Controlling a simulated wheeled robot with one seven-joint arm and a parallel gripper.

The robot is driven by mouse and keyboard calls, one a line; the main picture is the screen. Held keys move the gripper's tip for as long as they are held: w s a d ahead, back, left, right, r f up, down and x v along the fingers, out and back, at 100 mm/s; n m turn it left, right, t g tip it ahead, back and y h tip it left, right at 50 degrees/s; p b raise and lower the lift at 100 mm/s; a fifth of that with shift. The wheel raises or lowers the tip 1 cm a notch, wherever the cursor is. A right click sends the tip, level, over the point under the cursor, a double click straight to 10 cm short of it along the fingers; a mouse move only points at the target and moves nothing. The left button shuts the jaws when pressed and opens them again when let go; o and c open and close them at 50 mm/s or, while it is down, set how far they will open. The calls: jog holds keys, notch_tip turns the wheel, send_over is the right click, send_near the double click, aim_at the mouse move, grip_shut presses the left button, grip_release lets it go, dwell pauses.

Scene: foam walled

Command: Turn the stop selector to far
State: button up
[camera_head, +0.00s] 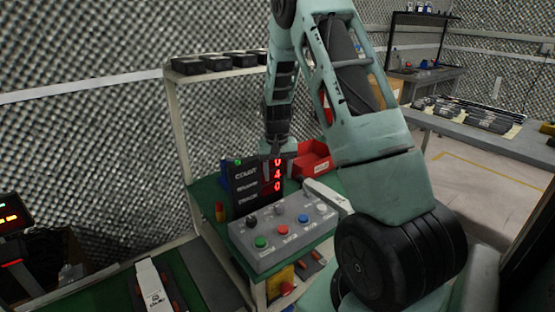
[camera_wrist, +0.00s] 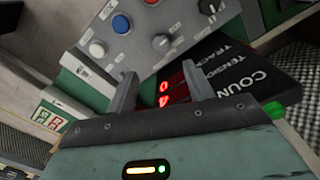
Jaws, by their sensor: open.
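A grey control box (camera_head: 284,236) stands on the green bench, with dark selector knobs and coloured buttons on its sloped top. One dark knob (camera_head: 251,221) is at its left end. My gripper (camera_wrist: 158,72) is open and empty, apart from the knobs. In the head view it hangs by the black display, its fingertips partly unclear.
A black display (camera_head: 247,189) with red digits stands upright behind the box, close to my gripper. A red bin (camera_head: 312,159) is behind it to the right. Blue (camera_wrist: 121,23) and white (camera_wrist: 97,48) buttons sit near the knobs. A shelf post (camera_head: 181,150) rises at left.

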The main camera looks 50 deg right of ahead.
jog(key=shift+r, duration=2.35)
jog(key=s+a+r+n+p, duration=0.1)
jog(key=a+r+n, duration=0.2)
jog(key=a, duration=0.7)
jog(key=s+a+r+n+y+p, duration=0.1)
jog(key=s+a+r+n, duration=0.15)
jog(key=a, duration=0.85)
jog(key=s+a+r+n+p, duration=0.1)
jog(key=a+r+n, duration=0.2)
jog(key=a, duration=0.7)
jog(key=s+a+r+n+p, duration=0.1)
jog(key=s+a+n, duration=0.2)
jog(key=s+a, duration=0.3)
jog(key=s+a+r+n, duration=0.2)
jog(key=s+a+n, duration=0.2)
jog(key=s, duration=0.9)
jog(key=a, duration=0.2)
jog(key=shift+a+p, duration=0.4)
